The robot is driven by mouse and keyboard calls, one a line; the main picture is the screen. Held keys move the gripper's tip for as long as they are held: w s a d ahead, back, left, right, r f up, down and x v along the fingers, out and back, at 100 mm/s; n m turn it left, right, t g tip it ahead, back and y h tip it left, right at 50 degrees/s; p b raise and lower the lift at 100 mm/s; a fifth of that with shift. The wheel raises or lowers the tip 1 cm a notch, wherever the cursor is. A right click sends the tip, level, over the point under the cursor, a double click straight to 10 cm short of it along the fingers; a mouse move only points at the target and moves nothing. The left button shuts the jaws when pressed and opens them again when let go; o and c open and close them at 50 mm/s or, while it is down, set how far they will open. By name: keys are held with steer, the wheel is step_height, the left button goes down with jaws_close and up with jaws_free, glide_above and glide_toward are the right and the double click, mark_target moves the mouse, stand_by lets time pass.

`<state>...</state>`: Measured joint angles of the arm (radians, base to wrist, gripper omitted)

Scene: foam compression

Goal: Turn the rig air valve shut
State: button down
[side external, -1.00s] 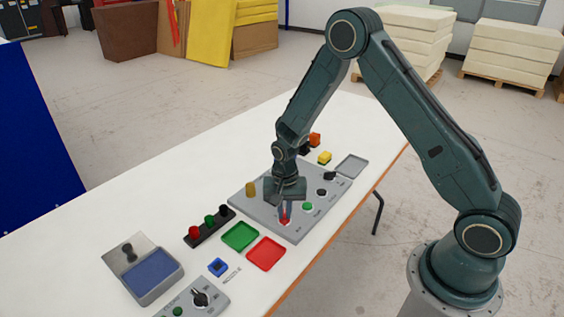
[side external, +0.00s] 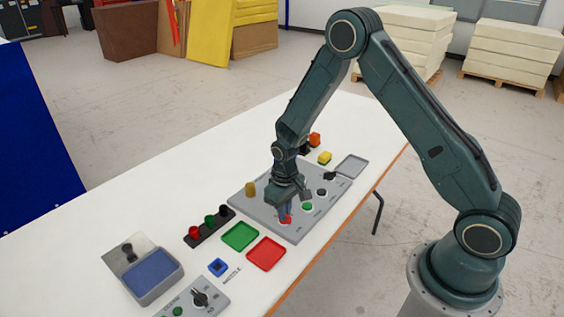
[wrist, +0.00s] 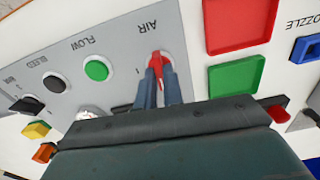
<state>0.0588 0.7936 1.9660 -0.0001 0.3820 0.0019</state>
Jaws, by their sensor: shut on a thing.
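The air valve (wrist: 158,58) is a red knob beside the printed word AIR on a grey panel (side external: 300,229). In the wrist view my gripper (wrist: 160,66) has its two blue-grey fingers close together on the red knob, which shows between and just past their tips. In the side view my gripper (side external: 285,217) reaches down to the panel's near corner, and a little red (side external: 287,221) shows at the fingertips. The fingers hide much of the knob, so I cannot tell its exact angle.
A green knob (wrist: 96,70) marked FLOW and a dark knob (wrist: 55,83) marked BLEED sit along the same panel. A red tray (side external: 266,254) and a green tray (side external: 240,237) lie beside it. A tan post (side external: 250,189) stands on the panel's far side.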

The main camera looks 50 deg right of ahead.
steer(key=shift+n, duration=0.4)
steer(key=c, duration=1.5)
jaws_free()
steer(key=shift+r, duration=0.1)
steer(key=shift+r, duration=6.85)
